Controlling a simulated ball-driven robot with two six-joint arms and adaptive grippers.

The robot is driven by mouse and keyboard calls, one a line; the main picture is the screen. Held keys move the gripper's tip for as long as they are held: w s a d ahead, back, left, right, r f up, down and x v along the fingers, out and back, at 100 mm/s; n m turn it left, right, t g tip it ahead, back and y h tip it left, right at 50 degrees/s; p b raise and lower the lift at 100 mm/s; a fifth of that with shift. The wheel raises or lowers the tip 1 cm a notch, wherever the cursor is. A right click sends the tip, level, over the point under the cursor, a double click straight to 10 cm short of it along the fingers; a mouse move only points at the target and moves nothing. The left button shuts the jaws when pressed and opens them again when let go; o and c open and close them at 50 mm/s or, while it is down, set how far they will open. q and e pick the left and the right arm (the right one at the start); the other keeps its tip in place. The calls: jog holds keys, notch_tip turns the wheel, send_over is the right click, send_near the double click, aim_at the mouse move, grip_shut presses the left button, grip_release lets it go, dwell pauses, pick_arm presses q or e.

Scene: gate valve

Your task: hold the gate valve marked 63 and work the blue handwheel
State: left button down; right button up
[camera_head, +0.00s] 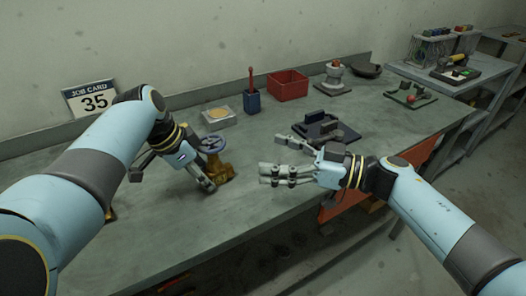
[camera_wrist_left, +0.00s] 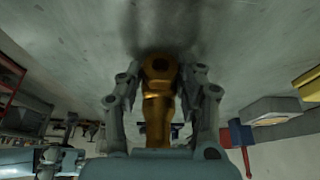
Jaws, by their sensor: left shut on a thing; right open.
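My left gripper (camera_head: 208,184) is shut on the valve's brass body. In the left wrist view the body (camera_wrist_left: 158,85) sits between the two fingers of my left gripper (camera_wrist_left: 160,100). I cannot read a number on the valve, and the wheel cannot be made out in the wrist view. My right gripper (camera_head: 270,174) is open and empty, to the right of the valve and apart from it.
Another brass piece (camera_head: 110,214) is mostly hidden by my left arm. A tray (camera_head: 219,116), blue holder (camera_head: 253,103), red bin (camera_head: 288,85) and dark fixture (camera_head: 322,130) stand behind.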

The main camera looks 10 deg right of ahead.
jog(key=w+d+r+m+t+h, duration=0.5)
jog(key=w+d+r+t+h, duration=0.4)
jog(key=w, duration=0.4)
jog(key=w+d+r+m+t+h, duration=0.1)
jog(key=w+d+m+h, duration=0.3)
jog(key=d+h, duration=0.25)
jog(key=n+g+y, duration=0.9)
jog(key=n+g, duration=0.5)
jog(key=g, duration=0.4)
send_near(213, 141)
jog(key=shift+m, duration=0.3)
jog(key=x, duration=0.7)
jog(key=shift+a+f, duration=0.25)
jog(key=shift+f, duration=0.05)
